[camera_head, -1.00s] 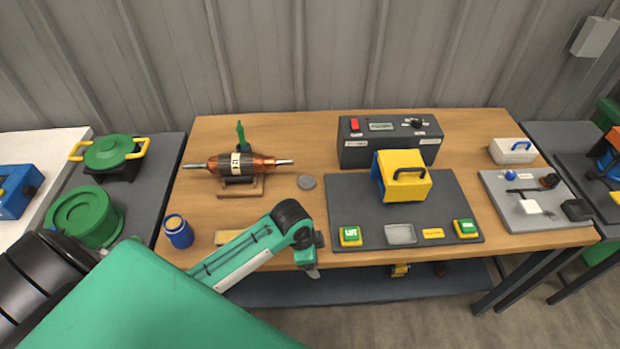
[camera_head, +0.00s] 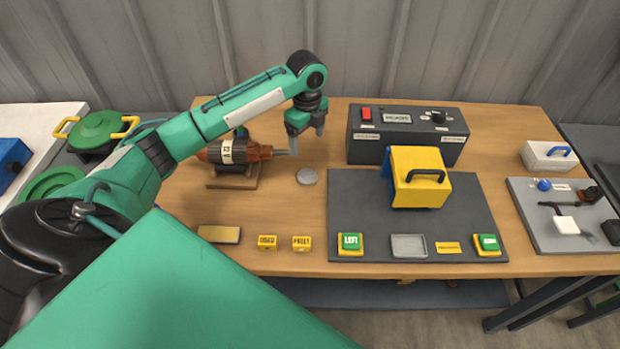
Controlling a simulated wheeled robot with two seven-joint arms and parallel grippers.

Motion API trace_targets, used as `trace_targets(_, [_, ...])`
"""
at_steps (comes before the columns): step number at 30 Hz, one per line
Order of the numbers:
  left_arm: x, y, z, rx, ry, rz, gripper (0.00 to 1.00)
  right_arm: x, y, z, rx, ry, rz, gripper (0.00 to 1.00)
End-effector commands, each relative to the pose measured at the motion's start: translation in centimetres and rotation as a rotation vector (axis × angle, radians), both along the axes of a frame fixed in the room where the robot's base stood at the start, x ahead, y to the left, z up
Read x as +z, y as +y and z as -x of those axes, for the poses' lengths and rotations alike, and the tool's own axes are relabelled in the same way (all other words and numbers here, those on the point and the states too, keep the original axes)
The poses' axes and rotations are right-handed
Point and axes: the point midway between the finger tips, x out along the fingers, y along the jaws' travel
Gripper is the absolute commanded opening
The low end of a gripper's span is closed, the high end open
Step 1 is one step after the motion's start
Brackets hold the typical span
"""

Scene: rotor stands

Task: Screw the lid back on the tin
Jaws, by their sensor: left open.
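The lid, a flat grey disc (camera_head: 307,177), lies on the wooden table just right of the rotor's shaft end. My left gripper (camera_head: 307,141) points down with its two fingers apart and nothing between them. It is above and slightly behind the lid in the picture, apart from it. The blue tin at the table's left front is hidden behind my left arm now; the earlier frame showed it standing upright there. My right gripper is out of view.
The copper rotor (camera_head: 235,152) rests on its wooden stand under my left forearm. A dark control box (camera_head: 408,135) stands behind right, and a yellow-and-blue block (camera_head: 418,178) sits on the grey mat (camera_head: 345,205). Small yellow blocks (camera_head: 267,242) lie at the front. Table around the lid is clear.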

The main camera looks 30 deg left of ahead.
Motion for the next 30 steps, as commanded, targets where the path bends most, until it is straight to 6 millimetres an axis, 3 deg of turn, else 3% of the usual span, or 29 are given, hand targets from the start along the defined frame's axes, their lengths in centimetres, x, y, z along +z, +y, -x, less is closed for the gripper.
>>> trace_targets(5, [0.1, 0.0, 0.0, 0.0, 0.0, 0.0, 0.8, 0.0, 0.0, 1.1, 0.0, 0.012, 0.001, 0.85])
trace_targets(11, [-0.4, 0.0, 0.0, 0.001, 0.001, 0.001, 0.8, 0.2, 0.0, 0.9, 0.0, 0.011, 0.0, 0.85])
trace_targets(22, [-7.0, -0.1, 0.1, 0.002, 0.003, 0.001, 0.8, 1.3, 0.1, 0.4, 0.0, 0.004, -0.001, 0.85])
trace_targets(30, [-8.6, 0.0, 0.0, 0.001, 0.0, 0.0, 0.8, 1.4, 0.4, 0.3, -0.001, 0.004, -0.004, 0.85])
